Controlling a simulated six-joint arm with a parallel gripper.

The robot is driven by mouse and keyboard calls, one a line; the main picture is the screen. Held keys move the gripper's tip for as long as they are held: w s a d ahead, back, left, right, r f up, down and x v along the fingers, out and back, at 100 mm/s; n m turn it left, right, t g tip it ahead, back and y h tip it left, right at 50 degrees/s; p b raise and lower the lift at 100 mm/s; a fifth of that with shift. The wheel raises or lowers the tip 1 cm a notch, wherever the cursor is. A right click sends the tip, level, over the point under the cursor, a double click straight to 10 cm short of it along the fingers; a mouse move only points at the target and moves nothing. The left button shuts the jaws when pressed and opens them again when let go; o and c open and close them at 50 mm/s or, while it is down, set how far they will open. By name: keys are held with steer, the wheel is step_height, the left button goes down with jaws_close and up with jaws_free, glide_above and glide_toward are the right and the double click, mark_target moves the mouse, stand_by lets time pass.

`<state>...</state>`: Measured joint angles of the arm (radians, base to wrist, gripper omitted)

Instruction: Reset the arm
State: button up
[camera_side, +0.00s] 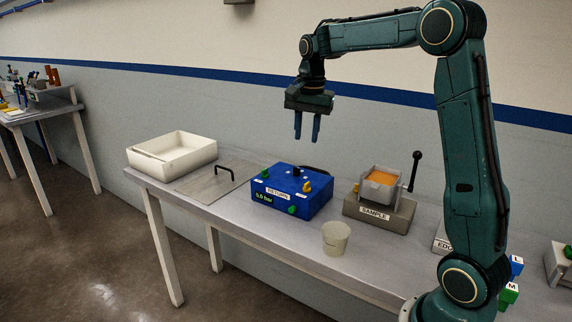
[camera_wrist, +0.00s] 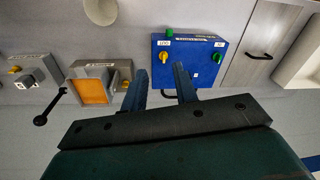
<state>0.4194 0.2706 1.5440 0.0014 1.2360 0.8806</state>
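My gripper (camera_side: 306,134) hangs pointing down, high above the bench, over the back of the blue RETURN box (camera_side: 280,205). Its two blue fingers stand apart with nothing between them. In the wrist view the fingers (camera_wrist: 160,72) are also apart and empty, with the blue box (camera_wrist: 205,72) beyond them. My arm is raised and bent, with its forearm reaching left from the elbow. My base stands at the lower right of the side view, partly cut off.
The SAMPLE box (camera_side: 376,215) holds an orange block and has a black lever. A pale cup (camera_side: 336,238) stands in front. A white tray (camera_side: 202,153) and a handled metal lid (camera_side: 205,186) lie left. Another table (camera_side: 40,112) stands far left. The air around my gripper is clear.

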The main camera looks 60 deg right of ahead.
steer(key=s+a+r+n+t, duration=0.2)
steer(key=s+a+r+n, duration=0.2)
steer(key=s+a+n, duration=0.55)
steer(key=s+a+f+n+t, duration=0.1)
steer(key=s+a+f+n, duration=0.1)
steer(key=s+a, duration=0.2)
steer(key=s+a+f+n+t, duration=0.1)
steer(key=s+a+f+n, duration=0.2)
steer(key=s, duration=0.7)
steer(key=shift+s+a+f+t, duration=0.15)
steer(key=shift+a+f+t, duration=0.15)
steer(key=shift+a, duration=0.7)
steer(key=shift+n, duration=0.25)
